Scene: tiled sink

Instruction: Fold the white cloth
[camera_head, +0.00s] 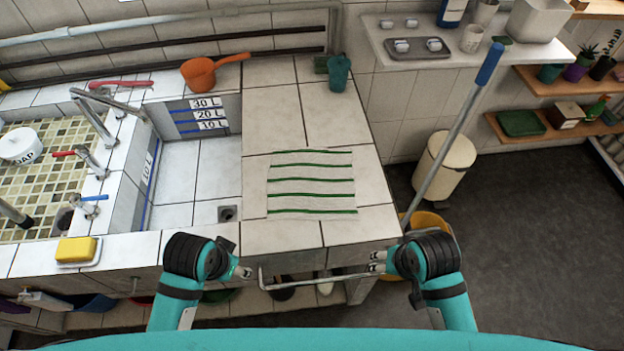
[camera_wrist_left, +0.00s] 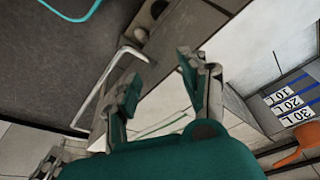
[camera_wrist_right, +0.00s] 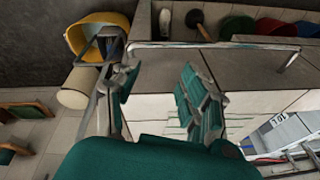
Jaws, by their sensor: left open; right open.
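The white cloth (camera_head: 312,187) with several green stripes lies flat and spread out on the tiled counter in the head view. My left gripper (camera_head: 246,272) is at the front edge of the counter, to the left of and nearer than the cloth. My right gripper (camera_head: 376,262) is at the front edge, to the right of and nearer than the cloth. Both are apart from the cloth. In the left wrist view the left gripper (camera_wrist_left: 160,75) has its fingers apart with nothing between them. In the right wrist view the right gripper (camera_wrist_right: 158,85) is also spread and empty.
A metal rail (camera_head: 315,279) runs along the counter front between my grippers. An orange dipper (camera_head: 200,74) and a teal cup (camera_head: 339,73) stand at the back. A yellow sponge (camera_head: 76,249) lies left. A blue-handled mop (camera_head: 463,115) leans right. Tile around the cloth is clear.

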